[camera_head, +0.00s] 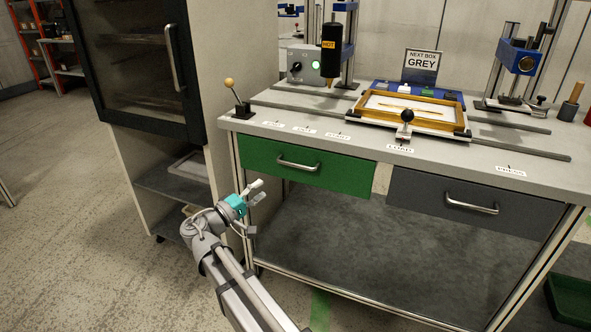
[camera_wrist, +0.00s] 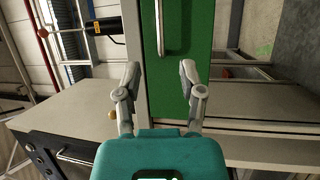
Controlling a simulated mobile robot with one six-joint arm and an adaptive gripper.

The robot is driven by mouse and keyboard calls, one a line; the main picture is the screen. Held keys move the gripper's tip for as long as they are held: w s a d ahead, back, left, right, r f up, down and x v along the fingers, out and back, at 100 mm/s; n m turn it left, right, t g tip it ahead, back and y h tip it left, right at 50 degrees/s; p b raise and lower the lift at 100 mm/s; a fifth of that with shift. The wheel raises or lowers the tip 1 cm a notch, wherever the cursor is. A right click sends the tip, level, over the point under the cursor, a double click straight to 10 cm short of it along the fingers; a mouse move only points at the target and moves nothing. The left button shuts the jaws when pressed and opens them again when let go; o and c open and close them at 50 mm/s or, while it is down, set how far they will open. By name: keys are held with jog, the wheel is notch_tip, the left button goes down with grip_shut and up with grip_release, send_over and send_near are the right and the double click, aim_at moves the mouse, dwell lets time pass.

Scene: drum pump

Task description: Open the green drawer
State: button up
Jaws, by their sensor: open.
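The green drawer (camera_head: 306,167) is shut, flush under the left part of the grey workbench (camera_head: 372,152). Its silver bar handle (camera_head: 298,164) lies level across its front. My gripper (camera_head: 257,208) is open and empty, in front of the bench and to the lower left of the handle, apart from it. In the wrist view, the green drawer front (camera_wrist: 195,50) fills the upper middle and the handle (camera_wrist: 160,28) runs up and down near the top. My two fingers (camera_wrist: 160,85) point toward the drawer, spread apart, with the handle beyond their tips.
A grey drawer (camera_head: 470,205) with its own handle sits right of the green one. A dark-doored cabinet (camera_head: 140,62) stands close on the left. A lever with a yellow ball (camera_head: 235,95) rises at the bench's left corner. The space beneath the drawers looks open above a lower shelf (camera_head: 370,245).

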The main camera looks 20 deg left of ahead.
aim_at(296, 165)
jog(key=shift+w+d, duration=0.1)
jog(key=shift+p+x, duration=1.2)
jog(key=shift+x, duration=5.6)
jog(key=shift+d, duration=0.1)
grip_shut()
